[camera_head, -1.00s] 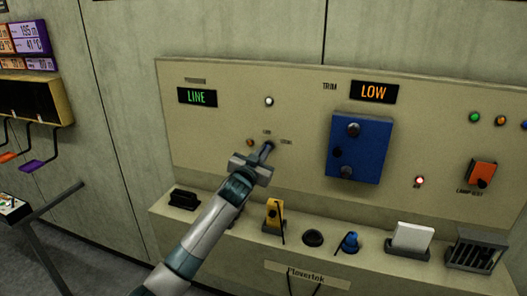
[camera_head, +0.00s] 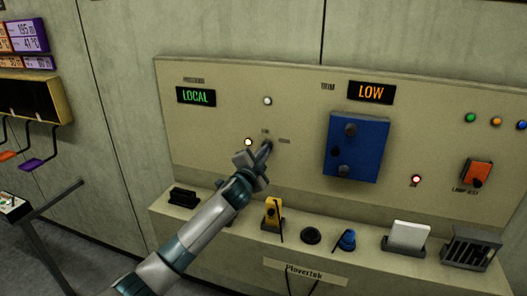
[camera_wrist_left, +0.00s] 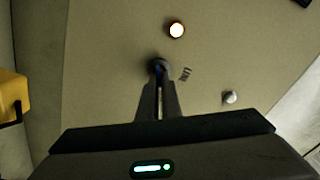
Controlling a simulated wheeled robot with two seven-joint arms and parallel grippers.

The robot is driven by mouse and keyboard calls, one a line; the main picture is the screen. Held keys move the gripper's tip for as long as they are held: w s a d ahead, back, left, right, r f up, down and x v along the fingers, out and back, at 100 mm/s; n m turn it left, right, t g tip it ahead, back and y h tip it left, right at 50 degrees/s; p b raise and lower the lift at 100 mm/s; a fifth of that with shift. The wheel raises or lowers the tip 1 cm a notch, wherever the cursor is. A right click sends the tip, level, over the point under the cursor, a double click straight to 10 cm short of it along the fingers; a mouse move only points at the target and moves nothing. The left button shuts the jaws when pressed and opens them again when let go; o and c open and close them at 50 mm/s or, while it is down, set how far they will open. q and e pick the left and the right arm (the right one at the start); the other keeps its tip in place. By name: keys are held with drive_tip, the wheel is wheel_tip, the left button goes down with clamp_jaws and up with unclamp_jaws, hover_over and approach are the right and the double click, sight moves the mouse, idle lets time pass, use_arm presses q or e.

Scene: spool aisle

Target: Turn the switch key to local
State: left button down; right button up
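The switch key (camera_head: 267,144) is a small dark key switch on the beige panel (camera_head: 220,140), mostly hidden behind my fingertips. Its round dark head shows in the left wrist view (camera_wrist_left: 158,65). My left gripper (camera_head: 263,153) reaches up to it from the lower left. In the left wrist view its fingers (camera_wrist_left: 159,90) are close together around the key, with a thin piece between them. The display (camera_head: 196,97) reads LOCAL in green. A lamp (camera_head: 248,142) left of the switch is lit. My right gripper is out of view.
A blue box with knobs (camera_head: 357,147) and a LOW display (camera_head: 371,92) are to the right. An orange lamp-test switch (camera_head: 477,173) is farther right. The ledge below holds a yellow item (camera_head: 273,212), a blue knob (camera_head: 348,240) and a white block (camera_head: 407,237).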

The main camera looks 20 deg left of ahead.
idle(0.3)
use_arm(q)
drive_tip(key=c, duration=2)
unclamp_jaws()
drive_tip(key=s+b, duration=0.1)
drive_tip(key=s, duration=0.4)
drive_tip(key=s+b, duration=0.2)
drive_tip(key=s, duration=0.4)
drive_tip(key=s+b, duration=0.2)
drive_tip(key=s, duration=0.4)
drive_tip(key=shift+s+a, duration=0.2)
drive_tip(key=shift+a, duration=0.05)
